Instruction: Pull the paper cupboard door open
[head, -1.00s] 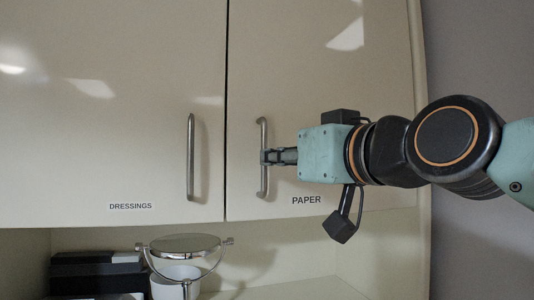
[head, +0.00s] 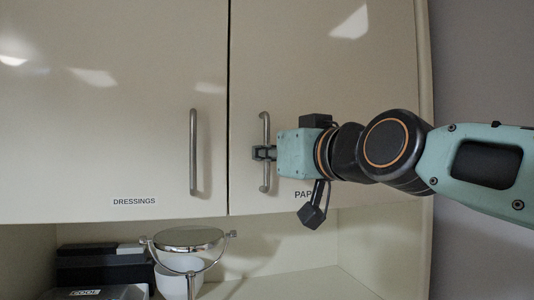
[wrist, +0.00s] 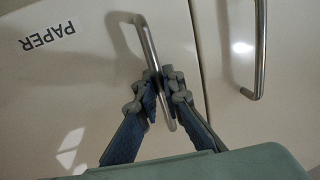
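The paper cupboard door (head: 330,70) is the right of two cream doors and looks closed, level with its neighbour. Its label PAPER (head: 303,195) is partly hidden by my arm; it shows whole in the wrist view (wrist: 48,36). The door's upright metal bar handle (head: 265,125) is near its left edge. My gripper (head: 264,153) is at the handle's lower middle. In the wrist view the handle (wrist: 147,40) runs between the two fingertips (wrist: 161,78), which are drawn together on it. The exact contact is partly hidden by the fingers.
The dressings door (head: 110,110) with its own bar handle (head: 194,150) is just left. Below is an open shelf with a round mirror (head: 190,239), a white cup (head: 177,278) and dark boxes (head: 95,265). A grey wall (head: 485,60) stands at right.

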